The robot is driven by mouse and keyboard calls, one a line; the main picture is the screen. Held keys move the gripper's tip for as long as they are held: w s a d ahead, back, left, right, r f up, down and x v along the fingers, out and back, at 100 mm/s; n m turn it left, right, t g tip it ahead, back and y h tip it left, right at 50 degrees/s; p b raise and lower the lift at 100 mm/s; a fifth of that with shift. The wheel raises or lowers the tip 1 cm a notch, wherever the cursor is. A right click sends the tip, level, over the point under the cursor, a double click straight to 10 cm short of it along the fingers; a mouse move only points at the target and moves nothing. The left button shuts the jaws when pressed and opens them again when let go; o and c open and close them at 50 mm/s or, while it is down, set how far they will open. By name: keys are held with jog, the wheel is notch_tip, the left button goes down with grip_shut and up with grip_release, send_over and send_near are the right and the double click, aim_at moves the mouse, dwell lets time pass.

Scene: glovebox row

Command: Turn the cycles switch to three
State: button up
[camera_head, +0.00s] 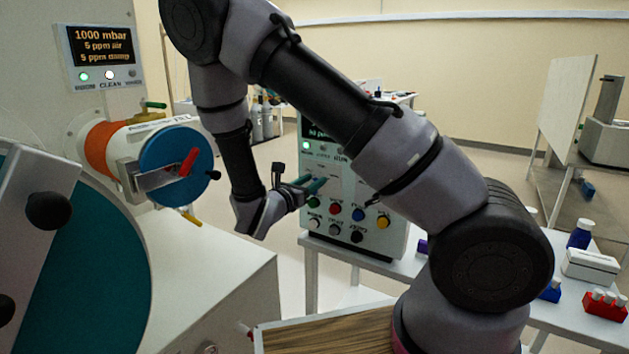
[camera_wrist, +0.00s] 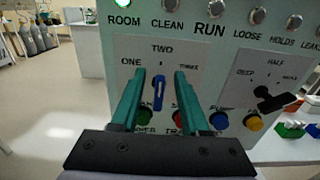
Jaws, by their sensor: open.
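The cycles switch, a slim blue knob (camera_wrist: 159,93), sits on the pale panel (camera_wrist: 100,50) below the labels ONE, TWO and THREE. It stands nearly upright, pointing toward TWO. My gripper (camera_wrist: 160,84) is open, its two teal fingers on either side of the knob with gaps showing. I cannot tell whether either finger touches it. In the head view my gripper (camera_head: 308,185) reaches the front of the control box (camera_head: 385,190); my fingers and arm hide the switch there.
A second switch with a black knob (camera_wrist: 275,100), labelled HALF above, is at the right. Coloured buttons, including a yellow one (camera_head: 383,222), line the panel below. The glovebox's blue round port cover (camera_head: 170,165) with a red handle stands at left.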

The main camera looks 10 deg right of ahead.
jog(key=shift+w+d, duration=0.4)
jog(key=shift+d, duration=0.05)
grip_shut()
jog(key=m, duration=0.3)
jog(key=shift+s+d+m, duration=0.25)
jog(key=shift+s+m, duration=0.05)
grip_release()
